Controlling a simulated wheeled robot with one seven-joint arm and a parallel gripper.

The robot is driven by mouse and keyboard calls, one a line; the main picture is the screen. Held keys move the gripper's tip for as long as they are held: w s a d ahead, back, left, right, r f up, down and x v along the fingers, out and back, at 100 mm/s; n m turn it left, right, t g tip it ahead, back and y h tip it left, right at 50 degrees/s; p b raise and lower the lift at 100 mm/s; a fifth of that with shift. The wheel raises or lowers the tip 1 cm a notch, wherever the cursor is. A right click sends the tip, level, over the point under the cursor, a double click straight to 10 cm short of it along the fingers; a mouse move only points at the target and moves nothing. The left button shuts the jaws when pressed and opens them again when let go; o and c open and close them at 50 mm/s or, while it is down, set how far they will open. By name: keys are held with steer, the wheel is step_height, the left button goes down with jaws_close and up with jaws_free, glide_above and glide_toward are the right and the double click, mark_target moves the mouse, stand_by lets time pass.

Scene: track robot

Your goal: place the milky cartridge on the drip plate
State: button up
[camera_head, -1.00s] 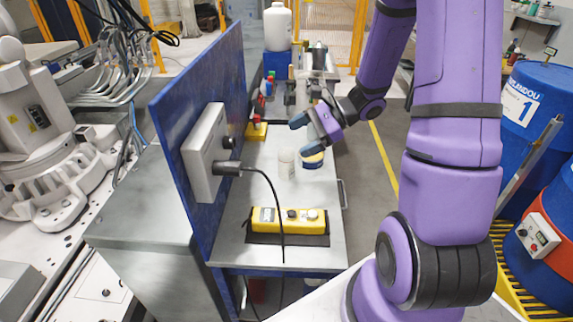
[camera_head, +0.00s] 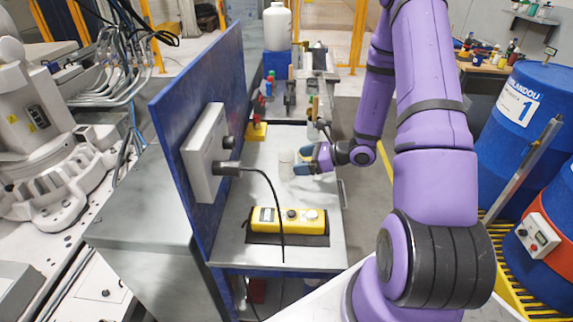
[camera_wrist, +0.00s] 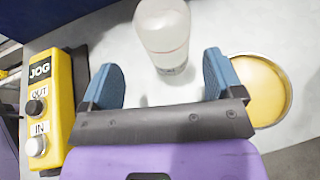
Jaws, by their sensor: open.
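The milky cartridge (camera_wrist: 163,38) stands on the grey bench, a whitish translucent cylinder. In the head view the cartridge (camera_head: 286,165) is just left of my gripper (camera_head: 310,161). In the wrist view my gripper (camera_wrist: 160,85) is open, its two blue fingers apart, with the cartridge ahead of the gap between them and nothing held. A round dish with a yellow-orange inside and a metal rim (camera_wrist: 287,106), which looks like the drip plate, lies to the right of the right finger. In the head view my gripper hides most of the dish.
A yellow JOG control box (camera_head: 290,220) lies on a dark mat at the bench's near end. A black cable hangs over it from the grey box (camera_head: 205,152) on the blue panel. A yellow block with a red top (camera_head: 256,131) stands farther back.

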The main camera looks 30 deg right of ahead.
mark_target(287, 161)
steer(key=shift+w+d+x, duration=0.15)
steer(key=shift+x, duration=1.3)
steer(key=shift+w+d+x, duration=0.1)
steer(key=shift+w+x, duration=0.05)
steer(key=shift+x, duration=1.3)
steer(key=shift+r, duration=0.1)
steer(key=c, duration=1.2)
steer(key=shift+o, duration=0.2)
